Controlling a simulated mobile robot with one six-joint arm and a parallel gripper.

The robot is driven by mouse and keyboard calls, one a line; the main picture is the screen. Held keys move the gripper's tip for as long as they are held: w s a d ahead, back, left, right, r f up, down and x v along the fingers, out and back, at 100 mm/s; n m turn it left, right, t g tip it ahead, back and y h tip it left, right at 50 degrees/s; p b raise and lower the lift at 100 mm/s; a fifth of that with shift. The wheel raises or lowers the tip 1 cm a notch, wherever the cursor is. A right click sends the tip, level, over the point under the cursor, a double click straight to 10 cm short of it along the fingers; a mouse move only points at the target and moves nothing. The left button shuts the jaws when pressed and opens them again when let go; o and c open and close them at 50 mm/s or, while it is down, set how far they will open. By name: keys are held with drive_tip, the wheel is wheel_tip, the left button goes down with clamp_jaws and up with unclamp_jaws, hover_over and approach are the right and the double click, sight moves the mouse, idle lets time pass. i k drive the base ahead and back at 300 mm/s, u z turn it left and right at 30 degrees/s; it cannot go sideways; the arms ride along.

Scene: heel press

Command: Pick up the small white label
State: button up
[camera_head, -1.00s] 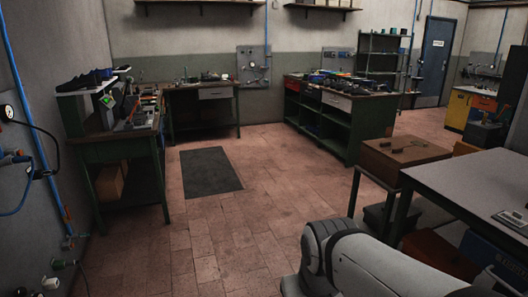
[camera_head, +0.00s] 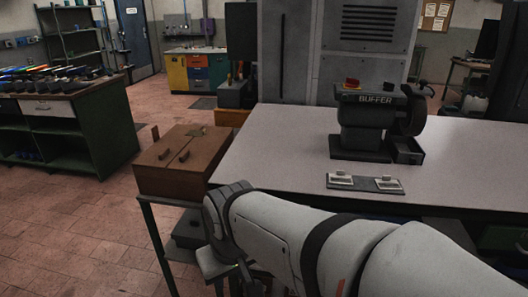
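I cannot clearly make out a small white label. Two small pale pieces, one at the left (camera_head: 341,179) and one at the right (camera_head: 387,184), lie on a dark flat plate (camera_head: 364,182) on the grey table (camera_head: 270,150). They are too small to tell whether either is a label. My arm crosses the bottom of the view in front of the table, bent at its left end.
A dark buffer machine (camera_head: 368,125) with a red button stands behind the plate. A brown wooden box (camera_head: 180,165) with small parts on top stands left of the table. The table's left part is clear. Open tiled floor (camera_head: 60,225) lies at the left.

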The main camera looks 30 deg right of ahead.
sight(339, 177)
drive_tip(key=z, duration=0.7)
drive_tip(key=i, duration=1.05)
drive_tip(key=z, duration=0.7)
drive_tip(key=k, duration=0.7)
drive_tip(key=z, duration=0.15)
drive_tip(key=i, duration=0.75)
drive_tip(key=u, duration=0.1)
